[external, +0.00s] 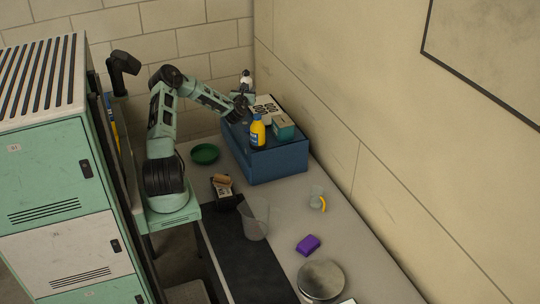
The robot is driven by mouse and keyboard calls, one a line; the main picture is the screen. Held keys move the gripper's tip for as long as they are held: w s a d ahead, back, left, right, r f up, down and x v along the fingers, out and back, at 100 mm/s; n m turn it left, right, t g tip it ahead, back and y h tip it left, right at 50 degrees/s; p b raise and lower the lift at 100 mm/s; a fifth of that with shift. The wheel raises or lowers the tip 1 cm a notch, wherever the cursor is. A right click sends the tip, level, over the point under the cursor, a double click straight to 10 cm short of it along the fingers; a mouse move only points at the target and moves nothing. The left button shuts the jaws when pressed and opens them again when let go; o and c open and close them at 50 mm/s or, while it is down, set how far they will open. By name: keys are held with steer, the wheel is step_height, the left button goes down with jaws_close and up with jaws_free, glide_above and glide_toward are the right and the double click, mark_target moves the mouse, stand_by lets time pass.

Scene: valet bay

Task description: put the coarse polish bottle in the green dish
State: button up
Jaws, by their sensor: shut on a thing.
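The green dish (205,154) lies on the grey bench left of the blue box and looks empty. My gripper (245,95) is above the back of the blue box, away from the dish. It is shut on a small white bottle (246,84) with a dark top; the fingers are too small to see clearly. A yellow bottle (257,134) with a blue label and white cap stands at the front of the box. The labels cannot be read, so I cannot tell by name which bottle is the coarse polish.
The blue box (270,163) also bears a teal box (283,128) and a white panel with dark spots (265,107). A dark holder (225,201) with brown items, a clear container (255,221), a purple block (308,244) and a round metal plate (320,278) are nearer.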

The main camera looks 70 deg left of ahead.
steer(key=s+a+f+n+g+y+b, duration=0.2)
steer(key=s+a+f+n+g+b, duration=0.3)
steer(key=s+f, duration=0.55)
steer(key=s+a+f+n+g+y+b, duration=0.15)
steer(key=s+a+f+g+b, duration=0.4)
steer(key=s, duration=0.85)
steer(key=shift+n+g+h, duration=0.25)
steer(key=shift+n, duration=0.2)
steer(key=f+b, duration=0.1)
steer(key=f, duration=0.3)
steer(key=f+b, duration=0.1)
steer(key=f, duration=0.3)
steer(key=d+f+b, duration=0.1)
steer(key=f, duration=0.3)
steer(key=o, duration=0.8)
steer(key=shift+f+b, duration=0.15)
steer(key=shift+b, duration=0.15)
steer(key=shift+c, duration=0.2)
steer(key=o, duration=0.4)
